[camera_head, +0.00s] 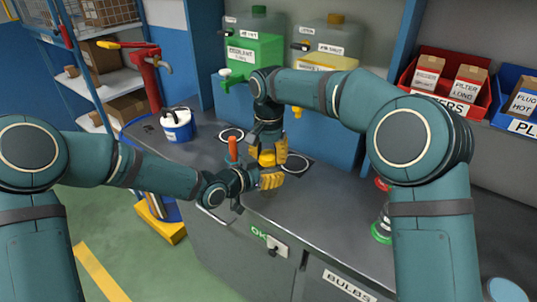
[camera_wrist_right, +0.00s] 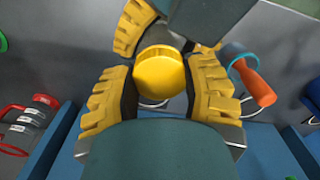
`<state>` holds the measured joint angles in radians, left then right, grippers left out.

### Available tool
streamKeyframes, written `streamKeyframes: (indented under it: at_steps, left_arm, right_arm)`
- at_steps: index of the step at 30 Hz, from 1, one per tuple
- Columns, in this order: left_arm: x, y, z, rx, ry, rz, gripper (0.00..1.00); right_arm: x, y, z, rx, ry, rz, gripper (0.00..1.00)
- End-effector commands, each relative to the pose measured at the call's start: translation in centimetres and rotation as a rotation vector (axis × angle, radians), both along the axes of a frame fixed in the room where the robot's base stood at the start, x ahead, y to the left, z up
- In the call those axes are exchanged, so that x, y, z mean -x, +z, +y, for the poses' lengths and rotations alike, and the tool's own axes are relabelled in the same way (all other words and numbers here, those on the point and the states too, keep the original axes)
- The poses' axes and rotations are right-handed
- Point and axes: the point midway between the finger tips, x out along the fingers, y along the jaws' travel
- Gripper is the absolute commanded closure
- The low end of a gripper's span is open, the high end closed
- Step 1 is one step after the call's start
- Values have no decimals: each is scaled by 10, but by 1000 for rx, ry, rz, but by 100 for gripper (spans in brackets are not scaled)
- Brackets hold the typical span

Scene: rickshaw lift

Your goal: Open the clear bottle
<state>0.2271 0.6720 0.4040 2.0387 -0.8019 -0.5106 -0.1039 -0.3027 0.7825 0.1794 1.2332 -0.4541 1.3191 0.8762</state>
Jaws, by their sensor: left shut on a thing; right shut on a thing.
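A yellow cap (camera_head: 267,157) shows between my two grippers over the grey counter, and it fills the middle of the right wrist view (camera_wrist_right: 162,75). My right gripper (camera_head: 268,152) comes down from above, its yellow padded fingers on both sides of the cap; in the wrist view (camera_wrist_right: 162,82) it is shut on it. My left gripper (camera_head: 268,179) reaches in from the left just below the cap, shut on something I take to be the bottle. A left finger (camera_wrist_right: 133,27) shows in the wrist view. The bottle's clear body is hidden by the fingers.
An orange-handled tool (camera_head: 233,148) stands close to my left gripper. A blue and white tub (camera_head: 177,124) and a red pump (camera_head: 150,75) are left. Green (camera_head: 254,52) and yellow dispensers are behind. A green-based stack (camera_head: 381,232) stands right, by my right arm.

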Motion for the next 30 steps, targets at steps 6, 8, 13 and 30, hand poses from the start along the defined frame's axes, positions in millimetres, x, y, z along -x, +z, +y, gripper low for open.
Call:
streamKeyframes:
  at_steps: [6, 8, 13, 30]
  left_arm:
    - [0, 0, 0, 0, 0, 0, 100]
    - [0, 0, 0, 0, 0, 0, 100]
    - [0, 0, 0, 0, 0, 0, 100]
    - [0, 0, 0, 0, 0, 0, 100]
  right_arm:
    - [0, 0, 0, 1, 288, -1, 96]
    - [0, 0, 0, 1, 325, -2, 96]
    - [0, 0, 0, 1, 353, -2, 96]
    - [0, 1, 0, 0, 349, -2, 25]
